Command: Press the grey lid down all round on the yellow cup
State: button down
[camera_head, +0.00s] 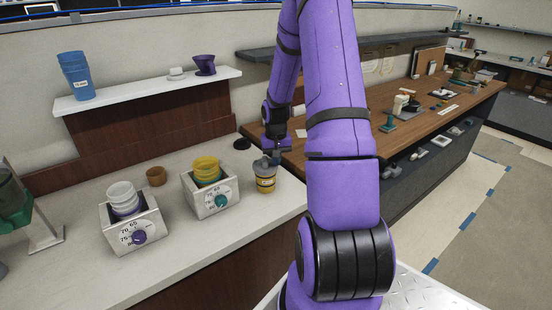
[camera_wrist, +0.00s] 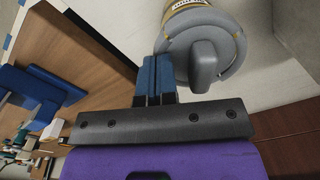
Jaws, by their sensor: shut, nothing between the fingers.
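The yellow cup (camera_head: 265,182) stands upright on the white counter, just left of my purple arm in the head view. It has a pale label band. The grey lid (camera_head: 267,162) sits on top of it. In the wrist view the lid (camera_wrist: 233,63) is a round grey disc with a raised oblong part, and a bit of the yellow cup (camera_wrist: 181,5) shows past its edge. My gripper (camera_wrist: 158,62) is shut and empty, its blue fingertips at the lid's rim. I cannot tell whether they touch it, or whether the lid is seated all round.
A dispenser box (camera_head: 212,200) holding yellow cups stands left of the cup; another (camera_head: 133,226) holds white cups. A black round disc (camera_head: 242,144) lies behind the yellow cup.

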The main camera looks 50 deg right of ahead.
jog(key=shift+f, duration=0.1)
jog(key=shift+r, duration=3)
